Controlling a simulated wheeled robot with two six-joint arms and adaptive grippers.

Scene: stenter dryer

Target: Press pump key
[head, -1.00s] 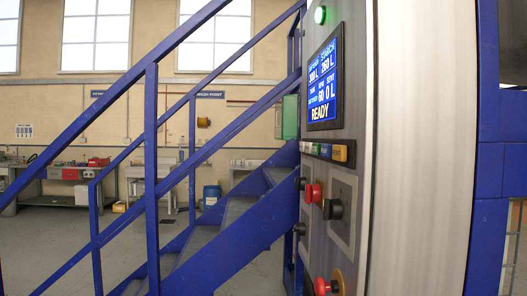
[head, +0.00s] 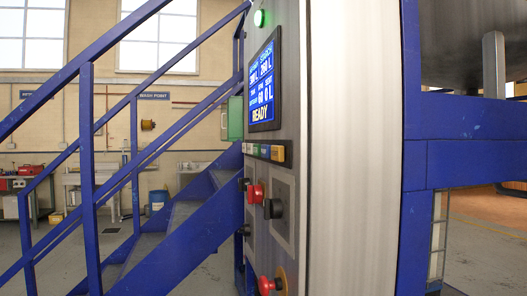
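The control panel (head: 288,188) stands upright near the middle of the head view, seen at a steep angle. Its blue screen (head: 263,83) reads READY. Below the screen is a row of small coloured keys (head: 264,152), among them white, green, blue and yellow ones; their labels are too small to read, so I cannot tell which is the pump key. Under them are a red button (head: 255,193), a black knob (head: 271,209) and a lower red button (head: 267,285) on a yellow base. Neither of my grippers is in view.
A blue staircase (head: 172,232) with blue railings (head: 88,170) rises just left of the panel. A blue frame (head: 468,120) stands to the right. A green lamp (head: 259,18) glows above the screen. Workbenches (head: 95,185) line the far wall.

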